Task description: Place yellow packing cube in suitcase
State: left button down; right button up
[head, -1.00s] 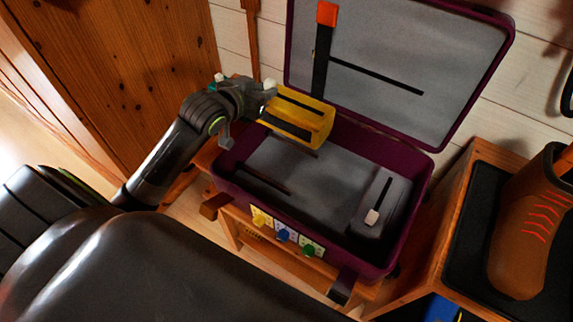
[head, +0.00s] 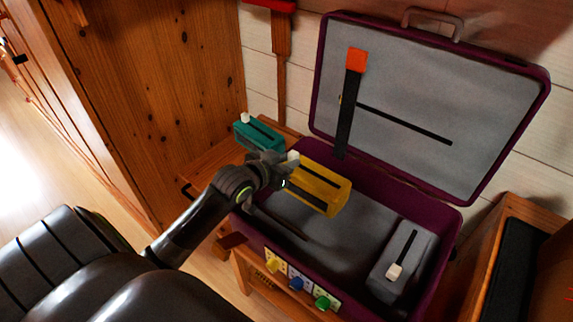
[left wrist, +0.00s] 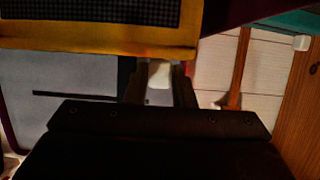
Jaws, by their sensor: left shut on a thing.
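The yellow packing cube (head: 322,196) has a black strip along its top and dark mesh on its side. My left gripper (head: 288,168) is shut on the white tab at its left end and holds it above the open suitcase, over its left back part. The purple suitcase (head: 447,235) has a grey lining, and its lid (head: 420,110) stands open behind. A grey packing cube (head: 402,262) with a white tab lies inside at the right. In the left wrist view the yellow cube (left wrist: 120,38) fills the top, with the white tab between the fingers. My right gripper is not in view.
A teal packing cube (head: 259,134) sits behind and left of my left gripper, on a wooden surface. A black strap with an orange end (head: 357,62) runs down the lid. The suitcase's left and middle floor looks largely bare.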

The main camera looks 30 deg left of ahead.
pick_arm(q)
jog(key=shift+f, duration=0.1)
jog(key=shift+f, duration=0.55)
jog(key=c, duration=1.2)
grip_release()
jog(key=shift+c, duration=0.2)
